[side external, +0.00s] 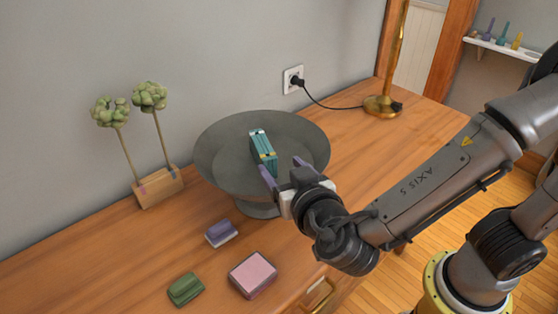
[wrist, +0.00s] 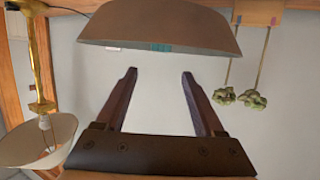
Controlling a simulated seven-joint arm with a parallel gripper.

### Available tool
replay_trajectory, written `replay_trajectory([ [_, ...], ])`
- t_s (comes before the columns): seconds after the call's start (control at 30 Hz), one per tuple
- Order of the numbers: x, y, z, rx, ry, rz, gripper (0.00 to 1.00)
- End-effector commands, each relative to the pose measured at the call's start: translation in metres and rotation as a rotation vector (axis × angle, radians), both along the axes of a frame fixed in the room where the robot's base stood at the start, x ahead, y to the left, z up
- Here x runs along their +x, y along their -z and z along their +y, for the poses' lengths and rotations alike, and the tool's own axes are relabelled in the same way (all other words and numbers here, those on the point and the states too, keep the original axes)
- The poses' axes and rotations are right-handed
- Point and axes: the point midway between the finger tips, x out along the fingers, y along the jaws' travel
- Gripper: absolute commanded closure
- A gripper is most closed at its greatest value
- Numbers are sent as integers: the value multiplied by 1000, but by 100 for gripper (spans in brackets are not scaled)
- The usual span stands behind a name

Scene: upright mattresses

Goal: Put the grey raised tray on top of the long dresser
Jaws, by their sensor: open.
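The grey raised tray (side external: 222,160), a wide shallow dish on a short foot, stands upright on a wooden surface with a drawer handle, seemingly the long dresser (side external: 90,250). A teal box (side external: 262,148) sits in it. My gripper (side external: 283,170) is open at the tray's near right rim, its purple fingers apart and empty. In the wrist view, which is upside down, the tray's outer side (wrist: 160,25) looks brownish and lies ahead of the gripper's fingertips (wrist: 159,73). Contact with the rim cannot be told. My gripper hides part of the tray's side.
Two green plants on a wooden stand (side external: 158,187) are left of the tray. A purple-white block (side external: 221,233), a pink box (side external: 253,274) and a green block (side external: 185,289) lie in front. A brass lamp (side external: 383,105) with a cord stands at the back right.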

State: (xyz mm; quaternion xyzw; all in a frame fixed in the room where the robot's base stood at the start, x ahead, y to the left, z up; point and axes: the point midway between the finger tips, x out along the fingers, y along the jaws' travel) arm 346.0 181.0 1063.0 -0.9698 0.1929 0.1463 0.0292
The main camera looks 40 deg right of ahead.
Motion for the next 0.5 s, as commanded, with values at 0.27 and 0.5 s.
replay_trajectory([
  [0.27,-4,-2,-2,-3,6,8,30],
  [0.5,-12,-11,-78,-74,141,247,30],
])
